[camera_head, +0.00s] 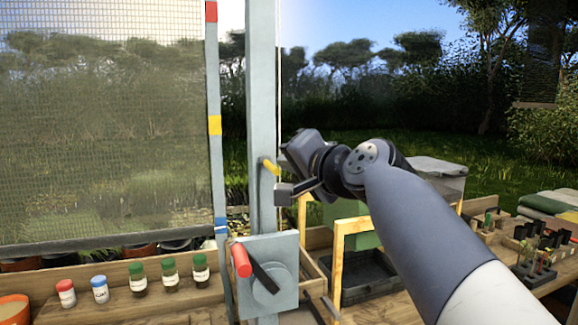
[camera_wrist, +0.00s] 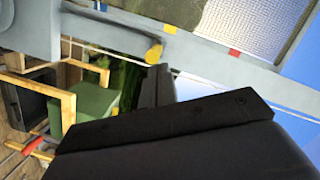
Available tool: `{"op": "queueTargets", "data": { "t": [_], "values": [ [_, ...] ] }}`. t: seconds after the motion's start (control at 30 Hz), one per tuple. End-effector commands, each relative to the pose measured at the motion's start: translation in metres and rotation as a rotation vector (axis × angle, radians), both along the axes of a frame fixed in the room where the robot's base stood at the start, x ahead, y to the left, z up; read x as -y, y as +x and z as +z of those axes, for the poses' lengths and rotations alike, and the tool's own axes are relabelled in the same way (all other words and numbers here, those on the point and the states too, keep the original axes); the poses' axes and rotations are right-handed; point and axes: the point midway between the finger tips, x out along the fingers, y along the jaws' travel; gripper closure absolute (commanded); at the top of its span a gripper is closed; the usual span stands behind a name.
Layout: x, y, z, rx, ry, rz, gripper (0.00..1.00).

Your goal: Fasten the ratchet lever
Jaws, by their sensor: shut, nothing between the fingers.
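The ratchet lever (camera_head: 263,276) is a dark arm with a red grip (camera_head: 241,260), on the front of a grey ratchet plate (camera_head: 284,250) low on the grey post. The lever slants, with the red grip at its upper left. A yellow peg (camera_head: 270,166) sticks out of the post above the plate; it also shows in the wrist view (camera_wrist: 154,53). My gripper (camera_head: 284,190) is shut and empty, beside the post just below the yellow peg and above the ratchet plate, apart from the lever. Its dark fingers (camera_wrist: 164,82) show in the wrist view, where I cannot make out the lever.
A mesh screen (camera_head: 100,130) fills the left, edged by a strip with red, yellow and blue bands (camera_head: 214,125). Several capped jars (camera_head: 138,278) stand on a wooden shelf below. Wooden frames (camera_head: 337,262) and a dark tray (camera_head: 368,275) lie right of the plate.

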Motion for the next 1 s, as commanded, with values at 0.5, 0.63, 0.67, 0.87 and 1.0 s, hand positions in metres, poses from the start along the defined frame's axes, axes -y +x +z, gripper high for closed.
{"op": "queueTargets", "data": {
  "t": [0.5,0.63,0.67,0.87,1.0],
  "values": [
    [0.0003,-0.0004,-0.0078,0.054,0.016,-0.001,1.00],
    [0.0003,-0.0005,-0.0093,0.066,0.019,0.001,1.00],
    [0.0003,-0.0005,-0.0097,0.069,0.020,0.000,1.00],
    [0.0003,-0.0007,-0.0118,0.090,0.027,0.000,1.00],
    [0.0004,-0.0007,-0.0133,0.105,0.031,0.000,1.00]
  ]
}}
